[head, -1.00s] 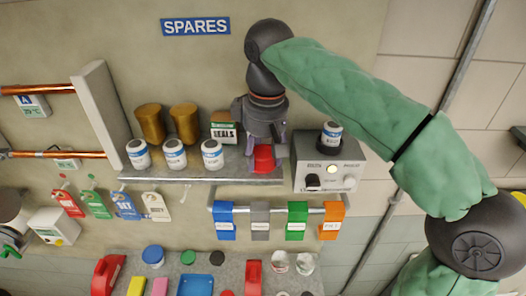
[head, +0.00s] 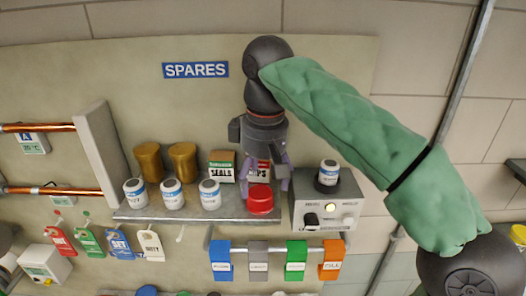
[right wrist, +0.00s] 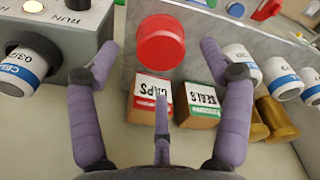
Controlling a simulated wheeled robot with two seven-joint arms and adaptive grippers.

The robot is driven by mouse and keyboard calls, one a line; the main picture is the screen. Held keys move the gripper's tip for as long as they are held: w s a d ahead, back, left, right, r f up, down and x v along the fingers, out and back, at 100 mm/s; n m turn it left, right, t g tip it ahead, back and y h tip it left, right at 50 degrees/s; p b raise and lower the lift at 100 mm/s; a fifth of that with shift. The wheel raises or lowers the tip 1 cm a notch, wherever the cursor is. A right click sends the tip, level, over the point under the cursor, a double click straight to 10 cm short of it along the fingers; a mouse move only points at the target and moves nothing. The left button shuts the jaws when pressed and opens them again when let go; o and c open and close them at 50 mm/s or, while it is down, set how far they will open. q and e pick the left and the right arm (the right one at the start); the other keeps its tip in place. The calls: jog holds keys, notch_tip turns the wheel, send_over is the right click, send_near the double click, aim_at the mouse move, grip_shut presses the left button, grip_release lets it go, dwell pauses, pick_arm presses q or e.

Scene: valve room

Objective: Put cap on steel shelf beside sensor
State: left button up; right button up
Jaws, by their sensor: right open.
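The red cap (head: 260,200) rests on the steel shelf (head: 135,215) near its right end, beside the grey box. It also shows in the right wrist view (right wrist: 161,42), between and just beyond the fingertips. My right gripper (head: 265,183) is open and empty, its purple fingers above and behind the cap. A clear gap to both fingers shows in the right wrist view. White sensor jars with blue labels (head: 210,193) stand in a row to the left on the shelf. Another sensor jar (head: 328,173) sits on the grey box. My left gripper is not in view.
A caps carton (right wrist: 150,95) and a seals carton (head: 221,166) stand behind the cap. Brass-coloured cylinders (head: 183,162) stand at the back left. The grey box (head: 345,190) borders the shelf's right end. Coloured tags (head: 295,258) hang from a rail below.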

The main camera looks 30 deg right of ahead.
aim_at(263, 195)
notch_tip(263, 195, up, 8)
jog(key=p, duration=0.1)
jog(key=shift+s+f, duration=0.15)
jog(key=shift+s, duration=0.2)
jog(key=shift+f, duration=0.1)
